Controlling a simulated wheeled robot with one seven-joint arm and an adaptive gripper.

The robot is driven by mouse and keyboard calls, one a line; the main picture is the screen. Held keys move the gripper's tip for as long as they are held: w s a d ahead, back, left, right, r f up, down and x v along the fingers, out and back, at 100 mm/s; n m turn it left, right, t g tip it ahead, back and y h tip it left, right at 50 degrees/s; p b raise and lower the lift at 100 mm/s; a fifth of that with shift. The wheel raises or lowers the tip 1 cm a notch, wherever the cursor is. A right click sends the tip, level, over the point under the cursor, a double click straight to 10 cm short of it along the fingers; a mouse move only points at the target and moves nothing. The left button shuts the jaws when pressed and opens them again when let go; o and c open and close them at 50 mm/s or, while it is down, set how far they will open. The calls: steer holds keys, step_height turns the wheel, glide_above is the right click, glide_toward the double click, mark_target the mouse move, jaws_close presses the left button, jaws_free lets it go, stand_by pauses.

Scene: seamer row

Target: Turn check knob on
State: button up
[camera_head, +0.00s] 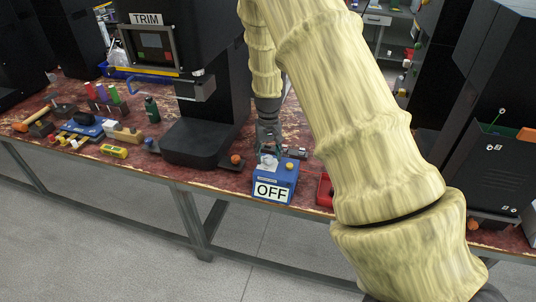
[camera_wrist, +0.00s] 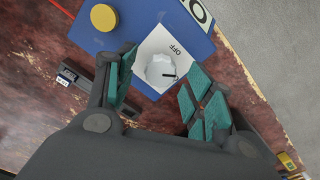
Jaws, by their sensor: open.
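A blue box (camera_head: 275,181) with a white OFF sign (camera_head: 272,191) stands near the front edge of the red worn table. On its top is a white knob (camera_wrist: 160,70) on a white plate (camera_wrist: 152,47) printed OFF; a short dark mark shows on the knob. A round yellow-orange button (camera_wrist: 104,17) is beside the plate, also visible in the head view (camera_head: 289,166). My gripper (camera_wrist: 160,78) is open, its teal-padded fingers on either side of the knob, without clear contact. In the head view my gripper (camera_head: 267,150) is above the box, partly hiding its top.
A black machine marked TRIM (camera_head: 147,19) stands left of the box, with an orange-topped base part (camera_head: 235,159) close by. A red object (camera_head: 324,190) lies to the right. Tools and blocks (camera_head: 87,128) cover the table's left. My arm hides much of the right side.

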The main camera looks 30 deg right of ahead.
steer(key=shift+f, duration=0.4)
steer(key=c, duration=1)
steer(key=shift+r+m+p, duration=0.1)
steer(key=shift+m+p, duration=0.7)
steer(key=shift+m, duration=0.5)
steer(key=m+p, duration=0.1)
steer(key=m, duration=0.3)
steer(key=shift+m+p, duration=0.4)
